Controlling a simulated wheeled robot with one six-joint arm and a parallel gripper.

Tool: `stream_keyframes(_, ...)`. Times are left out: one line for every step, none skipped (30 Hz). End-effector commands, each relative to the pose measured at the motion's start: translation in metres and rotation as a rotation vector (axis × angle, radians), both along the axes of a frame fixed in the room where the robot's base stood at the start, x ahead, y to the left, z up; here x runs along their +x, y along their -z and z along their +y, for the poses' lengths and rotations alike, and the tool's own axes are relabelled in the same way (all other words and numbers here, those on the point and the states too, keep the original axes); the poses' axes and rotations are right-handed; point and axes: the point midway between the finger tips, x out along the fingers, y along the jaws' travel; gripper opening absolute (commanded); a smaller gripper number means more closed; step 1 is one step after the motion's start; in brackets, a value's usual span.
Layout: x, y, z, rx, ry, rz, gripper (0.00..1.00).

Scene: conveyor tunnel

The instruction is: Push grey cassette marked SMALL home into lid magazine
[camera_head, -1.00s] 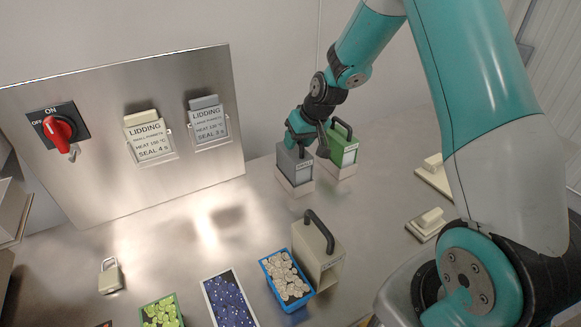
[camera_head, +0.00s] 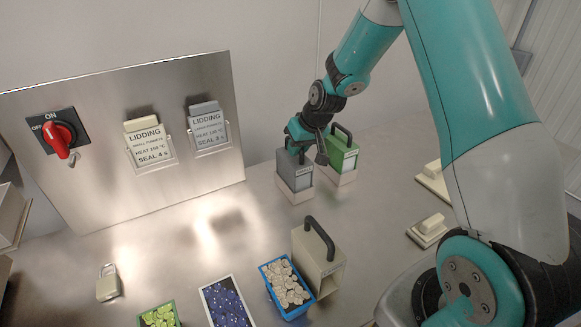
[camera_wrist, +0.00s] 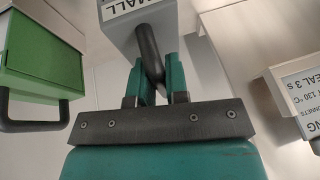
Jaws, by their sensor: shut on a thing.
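The grey cassette (camera_head: 294,173) stands upright in a low whitish holder (camera_head: 295,196) on the steel bench, left of a green cassette. Whether it is fully seated cannot be told. In the wrist view the grey cassette (camera_wrist: 165,32) shows part of its label, reading "MALL", and a dark bar handle. My gripper (camera_wrist: 156,72) is shut on that handle, one teal finger on each side. In the head view my gripper (camera_head: 300,140) is over the top of the grey cassette and hides its handle.
The green cassette (camera_head: 342,155) stands close on the right in its own holder. A cream box with a black handle (camera_head: 318,264) is nearer, beside a blue-rimmed tray (camera_head: 270,276). An upright steel panel (camera_head: 90,185) with lidding cards is on the left. Bench between is clear.

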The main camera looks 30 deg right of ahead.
Motion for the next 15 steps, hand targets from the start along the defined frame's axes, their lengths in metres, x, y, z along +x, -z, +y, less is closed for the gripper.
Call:
stream_keyframes(0.0, -0.001, 0.0, 0.0, -0.001, -0.002, 0.0)
stream_keyframes(0.0, -0.002, 0.0, 0.0, -0.001, -0.002, 0.0)
stream_keyframes(0.0, -0.003, 0.0, 0.0, -0.001, -0.002, 0.0)
stream_keyframes(0.0, -0.004, 0.0, 0.0, -0.001, -0.002, 0.0)
stream_keyframes(0.0, -0.005, 0.0, 0.0, -0.001, -0.002, 0.0)
stream_keyframes(0.0, -0.007, 0.0, 0.0, -0.001, -0.002, 0.0)
stream_keyframes(0.0, -0.008, 0.0, 0.0, -0.001, -0.002, 0.0)
stream_keyframes(0.0, -0.009, 0.0, 0.0, -0.001, -0.002, 0.0)
stream_keyframes(0.0, -0.011, 0.0, 0.0, -0.001, -0.002, 0.0)
stream_keyframes(0.0, -0.012, 0.0, 0.0, -0.001, -0.002, 0.0)
stream_keyframes(0.0, -0.014, 0.0, 0.0, -0.001, -0.002, 0.0)
stream_keyframes(0.0, -0.015, 0.0, 0.0, -0.001, -0.002, 0.0)
stream_keyframes(0.0, -0.017, 0.0, 0.0, -0.001, -0.002, 0.0)
stream_keyframes(0.0, -0.018, 0.0, 0.0, -0.001, -0.002, 0.0)
stream_keyframes(0.0, -0.019, 0.0, 0.0, -0.001, -0.002, 0.0)
